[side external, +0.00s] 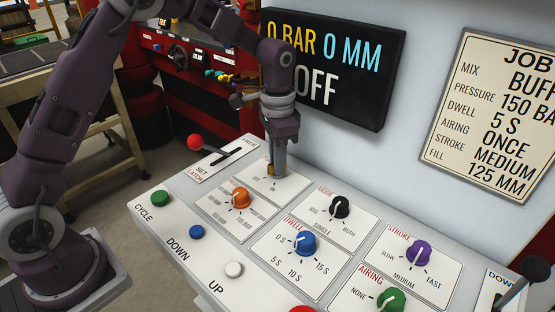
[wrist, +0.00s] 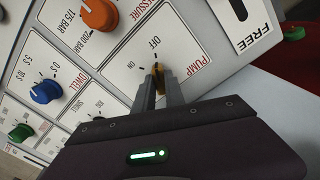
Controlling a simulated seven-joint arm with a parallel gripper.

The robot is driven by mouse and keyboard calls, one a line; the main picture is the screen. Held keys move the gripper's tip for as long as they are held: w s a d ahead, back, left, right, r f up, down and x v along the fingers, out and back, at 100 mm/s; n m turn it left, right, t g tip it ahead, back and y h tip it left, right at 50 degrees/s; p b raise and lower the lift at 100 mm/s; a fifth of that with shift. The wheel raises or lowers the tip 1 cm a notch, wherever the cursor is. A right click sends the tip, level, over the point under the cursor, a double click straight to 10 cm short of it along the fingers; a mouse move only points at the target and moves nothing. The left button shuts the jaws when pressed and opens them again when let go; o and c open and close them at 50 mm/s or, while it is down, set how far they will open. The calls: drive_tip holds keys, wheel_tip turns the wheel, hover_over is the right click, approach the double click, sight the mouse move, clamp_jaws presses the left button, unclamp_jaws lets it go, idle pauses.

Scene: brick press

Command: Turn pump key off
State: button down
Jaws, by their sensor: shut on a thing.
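The pump key (wrist: 157,76) is a small brass-coloured key on a white plate marked PUMP, OFF and ON. In the wrist view my gripper (wrist: 158,84) has its two grey fingers closed on the key, one on each side. The key lies near the OFF mark, but its exact angle is partly hidden by the fingers. In the side view my gripper (side external: 272,174) reaches down onto the pump plate (side external: 290,188), with a bit of brass at its fingertips. The display (side external: 335,65) reads 0 BAR, 0 MM and OFF.
An orange pressure knob (side external: 240,197) is just in front of the pump plate. A black mode knob (side external: 340,207) is to the right, a blue dwell knob (side external: 305,243) nearer. A red-balled lever (side external: 195,142) stands to the left. The display wall rises close behind my gripper.

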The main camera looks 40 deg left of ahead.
drive_tip(key=shift+r, duration=0.1)
idle(0.4)
drive_tip(key=c, duration=1.4)
unclamp_jaws()
wheel_tip(320, 180, up, 7)
drive_tip(key=s+r+n+t, duration=0.1)
drive_tip(key=s+r+t, duration=0.1)
drive_tip(key=s+r, duration=0.55)
drive_tip(key=s+a+r+n+t, duration=0.1)
drive_tip(key=s+a+n+t, duration=0.1)
drive_tip(key=s, duration=2)
drive_tip(key=n+t, duration=0.1)
drive_tip(key=n, duration=0.1)
drive_tip(key=shift+a+r+n+t, duration=0.2)
drive_tip(key=shift+n+t, duration=0.1)
drive_tip(key=shift+n, duration=0.1)
